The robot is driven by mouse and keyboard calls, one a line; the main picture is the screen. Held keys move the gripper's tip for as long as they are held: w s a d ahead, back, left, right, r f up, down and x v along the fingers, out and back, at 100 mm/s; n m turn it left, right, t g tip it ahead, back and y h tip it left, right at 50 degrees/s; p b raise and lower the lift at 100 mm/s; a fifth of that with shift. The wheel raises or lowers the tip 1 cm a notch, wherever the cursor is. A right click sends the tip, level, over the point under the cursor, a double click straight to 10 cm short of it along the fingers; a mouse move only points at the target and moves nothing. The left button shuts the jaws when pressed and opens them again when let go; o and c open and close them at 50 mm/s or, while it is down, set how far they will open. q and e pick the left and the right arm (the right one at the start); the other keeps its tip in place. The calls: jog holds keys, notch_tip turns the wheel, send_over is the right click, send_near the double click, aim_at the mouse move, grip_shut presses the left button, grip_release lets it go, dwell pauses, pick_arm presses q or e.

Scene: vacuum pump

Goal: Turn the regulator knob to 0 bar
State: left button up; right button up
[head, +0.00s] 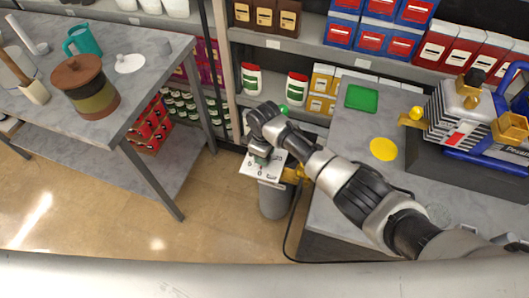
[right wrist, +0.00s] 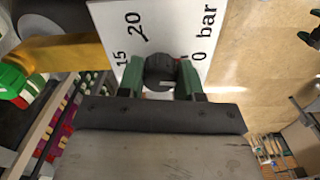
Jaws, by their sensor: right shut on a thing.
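The white dial plate (head: 250,171) stands above a grey cylinder (head: 273,202) beside the right table. In the right wrist view the dial plate (right wrist: 112,18) shows the figures 20, 15 and 0 and the word "bar". The black regulator knob (right wrist: 160,68) sits on it between the green fingers of my right gripper (right wrist: 160,75), which is shut on it. A small light mark shows on the knob's near side, but I cannot tell which figure it points to. In the head view my right gripper (head: 262,157) covers the knob from above. My left gripper is out of view.
A brass pipe (right wrist: 55,50) leaves the regulator to the left in the right wrist view. The right table (head: 345,125) holds a green tray (head: 361,98), a yellow disc (head: 383,149) and a pump (head: 455,120). A black cable hangs beside the cylinder. Shelves stand behind; floor is clear left.

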jog(key=shift+n, duration=0.7)
jog(key=o, duration=0.9)
notch_tip(320, 180, up, 11)
jog(key=shift+f+b, duration=0.1)
jog(key=shift+b, duration=0.35)
